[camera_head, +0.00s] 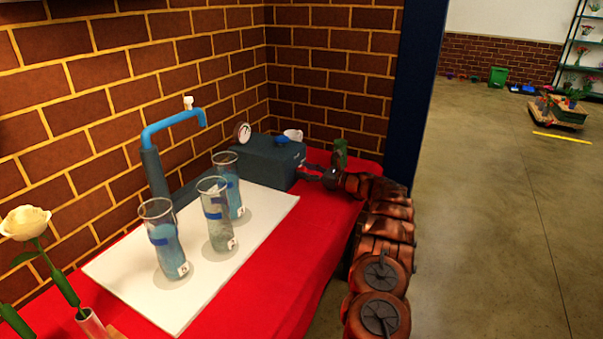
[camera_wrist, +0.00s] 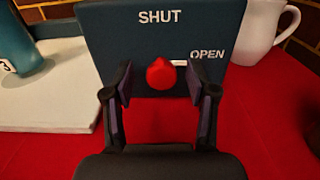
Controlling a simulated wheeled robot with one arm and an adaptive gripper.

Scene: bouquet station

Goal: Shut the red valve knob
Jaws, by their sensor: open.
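The red valve knob (camera_wrist: 161,74) is on the front face of a dark blue box (camera_wrist: 120,60). A short white mark on its right side points toward the word OPEN; the word SHUT is above it. In the head view the box (camera_head: 255,160) stands at the far end of the red table, and I cannot make out the knob there. My gripper (camera_head: 318,175) is in front of the box's face. In the wrist view my gripper (camera_wrist: 160,84) is open, with one finger on each side of the knob and a gap on both sides.
Several glass vases (camera_head: 218,215) stand on a white mat (camera_head: 265,212) left of my gripper. A blue tap (camera_head: 172,128) rises behind them. A white mug (camera_wrist: 257,30) is by the box's right side. A green object (camera_head: 340,153) stands behind my gripper.

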